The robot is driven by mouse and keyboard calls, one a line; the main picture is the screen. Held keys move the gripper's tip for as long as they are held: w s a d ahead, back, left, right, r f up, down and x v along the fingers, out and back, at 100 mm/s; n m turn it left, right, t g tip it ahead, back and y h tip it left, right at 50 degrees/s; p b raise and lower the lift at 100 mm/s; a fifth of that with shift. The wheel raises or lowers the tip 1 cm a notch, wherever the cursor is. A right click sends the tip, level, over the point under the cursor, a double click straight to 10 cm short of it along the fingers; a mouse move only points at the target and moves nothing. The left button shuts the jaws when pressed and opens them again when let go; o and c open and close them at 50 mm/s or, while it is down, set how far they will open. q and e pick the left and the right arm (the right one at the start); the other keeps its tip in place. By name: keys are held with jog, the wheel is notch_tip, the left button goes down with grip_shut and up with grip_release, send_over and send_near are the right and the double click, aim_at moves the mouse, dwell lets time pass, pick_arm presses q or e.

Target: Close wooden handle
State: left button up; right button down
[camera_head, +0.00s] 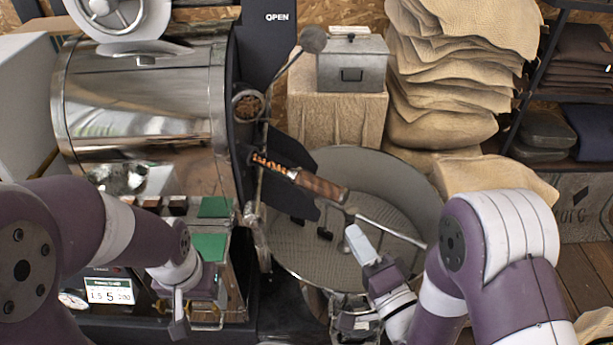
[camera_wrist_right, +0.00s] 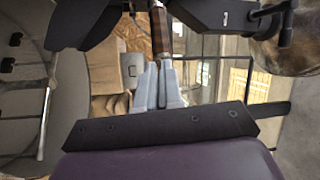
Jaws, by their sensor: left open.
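The wooden handle (camera_head: 320,187) is a brown grip on a coiled metal spring, standing out from the front of the roaster (camera_head: 150,105) above the round cooling tray (camera_head: 300,262). In the right wrist view the handle (camera_wrist_right: 160,32) points toward my fingertips. My right gripper (camera_head: 352,232) is just below the handle's free end in the head view. Its pale fingers (camera_wrist_right: 159,68) are close together with nothing seen held between them, and whether they touch the handle is unclear. My left gripper (camera_head: 197,316) is open and empty at lower left, in front of the roaster's base.
A stack of burlap sacks (camera_head: 450,85) and a grey metal box (camera_head: 352,66) on a sack-like block stand behind the tray. A thin metal rod (camera_head: 392,231) crosses the tray near my right gripper. A display (camera_head: 108,293) sits at lower left.

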jog(key=w+d+r+m+t+h, duration=0.1)
jog(key=w+d+r, duration=0.15)
jog(key=d, duration=0.45)
jog(key=w+d+r+t, duration=0.1)
jog(key=w+d+r, duration=0.15)
jog(key=d, duration=0.55)
jog(key=n+g+y, duration=0.5)
jog(key=g+y, duration=0.3)
jog(key=g, duration=0.2)
send_near(346, 197)
jog(key=p+x, duration=0.1)
jog(key=x, duration=0.5)
jog(key=shift+w+a, duration=0.25)
jog(key=shift+a, duration=0.05)
